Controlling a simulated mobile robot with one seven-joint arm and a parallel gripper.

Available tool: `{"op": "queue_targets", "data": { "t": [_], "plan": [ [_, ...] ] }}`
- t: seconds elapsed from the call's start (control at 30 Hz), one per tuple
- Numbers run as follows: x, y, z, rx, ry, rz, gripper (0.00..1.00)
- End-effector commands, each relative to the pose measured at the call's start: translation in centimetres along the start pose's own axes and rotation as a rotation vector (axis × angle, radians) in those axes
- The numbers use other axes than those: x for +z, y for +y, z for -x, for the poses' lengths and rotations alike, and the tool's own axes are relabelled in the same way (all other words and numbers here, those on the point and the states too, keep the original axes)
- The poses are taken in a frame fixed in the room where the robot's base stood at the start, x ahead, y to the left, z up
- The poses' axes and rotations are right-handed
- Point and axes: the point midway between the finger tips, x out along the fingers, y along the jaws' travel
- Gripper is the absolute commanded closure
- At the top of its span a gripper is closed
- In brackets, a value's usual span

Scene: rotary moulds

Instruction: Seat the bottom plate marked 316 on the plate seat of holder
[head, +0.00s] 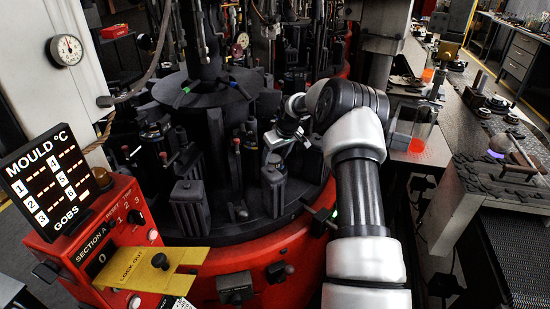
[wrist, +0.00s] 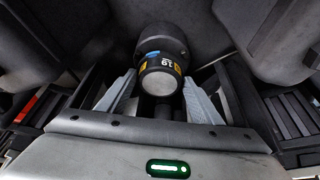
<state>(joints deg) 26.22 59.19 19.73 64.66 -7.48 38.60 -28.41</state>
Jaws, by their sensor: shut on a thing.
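My gripper (wrist: 161,88) is shut on a dark round piece (wrist: 160,82) with a pale grey end face and a yellow and a blue mark on its side. I take it to be the bottom plate; its number shows only in part, upside down. A wider dark round part lies just beyond it; I cannot tell whether this belongs to the plate or to the seat. In the head view my gripper (head: 287,138) is low among the dark mould parts of the machine, and the plate is not clear there. I cannot make out the holder's plate seat.
Dark mould blocks (head: 189,205) stand close to the left of my gripper, and large dark walls (wrist: 258,35) flank it in the wrist view. A red control box (head: 120,235) is at front left. A cluttered bench (head: 490,115) is at right.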

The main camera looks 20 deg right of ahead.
Motion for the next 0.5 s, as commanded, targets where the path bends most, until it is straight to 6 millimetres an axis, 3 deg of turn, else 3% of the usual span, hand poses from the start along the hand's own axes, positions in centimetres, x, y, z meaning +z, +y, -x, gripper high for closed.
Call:
{"op": "queue_targets", "data": {
  "t": [0.5],
  "plan": [
    [0.01, 0.07, -0.46, 0.002, 0.006, 0.000, 0.72]
  ]
}}
